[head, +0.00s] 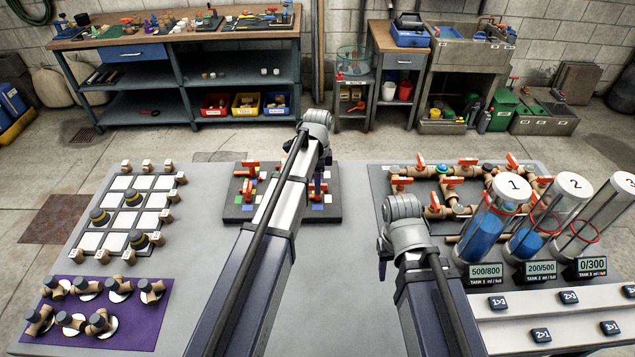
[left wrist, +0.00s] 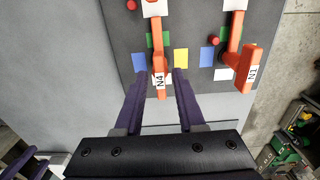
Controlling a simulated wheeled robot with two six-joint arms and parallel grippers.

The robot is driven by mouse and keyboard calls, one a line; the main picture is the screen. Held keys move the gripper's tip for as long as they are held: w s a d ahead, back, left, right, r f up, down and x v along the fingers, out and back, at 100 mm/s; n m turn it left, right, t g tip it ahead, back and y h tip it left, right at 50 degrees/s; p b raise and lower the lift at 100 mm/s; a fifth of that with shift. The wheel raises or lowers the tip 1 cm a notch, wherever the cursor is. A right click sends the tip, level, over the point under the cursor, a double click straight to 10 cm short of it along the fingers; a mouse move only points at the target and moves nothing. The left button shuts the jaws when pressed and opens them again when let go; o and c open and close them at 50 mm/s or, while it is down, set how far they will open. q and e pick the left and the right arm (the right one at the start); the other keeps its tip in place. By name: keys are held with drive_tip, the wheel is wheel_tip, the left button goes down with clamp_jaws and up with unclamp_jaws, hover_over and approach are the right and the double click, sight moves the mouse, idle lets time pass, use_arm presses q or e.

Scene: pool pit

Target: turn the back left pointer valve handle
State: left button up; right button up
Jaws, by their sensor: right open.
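A dark valve board (head: 235,212) with orange pointer handles and coloured squares lies on the grey table. Its back left handle (head: 250,163) shows left of my left arm; the arm hides the board's middle. My left gripper (head: 318,182) points down over the board's right side. In the left wrist view, its two dark fingers (left wrist: 159,80) stand on either side of an orange handle (left wrist: 158,58) labelled N4, with gaps between. A second orange handle (left wrist: 248,68) with a labelled block lies to the right. My right gripper (head: 384,262) hangs down over the table, empty.
A pipe board (head: 385,205) with orange-handled valves and clear tanks (head: 490,225) with blue liquid stand at the right. A white grid board (head: 125,205) and a purple mat (head: 130,330) with fittings lie at the left. Bare table (head: 205,250) lies between.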

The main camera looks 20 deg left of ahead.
use_arm(q)
drive_tip(key=shift+o, duration=0.2)
wheel_tip(320, 180, up, 8)
drive_tip(key=p, duration=0.8)
drive_tip(key=shift+f, duration=0.15)
drive_tip(key=s+d+f+n+b, duration=0.1)
drive_tip(key=s+d+n, duration=0.2)
drive_tip(key=s, duration=0.5)
drive_tip(key=s+d+f+n+b, duration=0.1)
drive_tip(key=s+d+n, duration=0.3)
drive_tip(key=s+d, duration=0.2)
drive_tip(key=s+d+f+n+y+b, duration=0.1)
drive_tip(key=s+d+n, duration=0.3)
drive_tip(key=s, duration=0.6)
drive_tip(key=shift+d+f+b, duration=0.15)
drive_tip(key=shift+f+b, duration=0.05)
drive_tip(key=shift+b, duration=0.2)
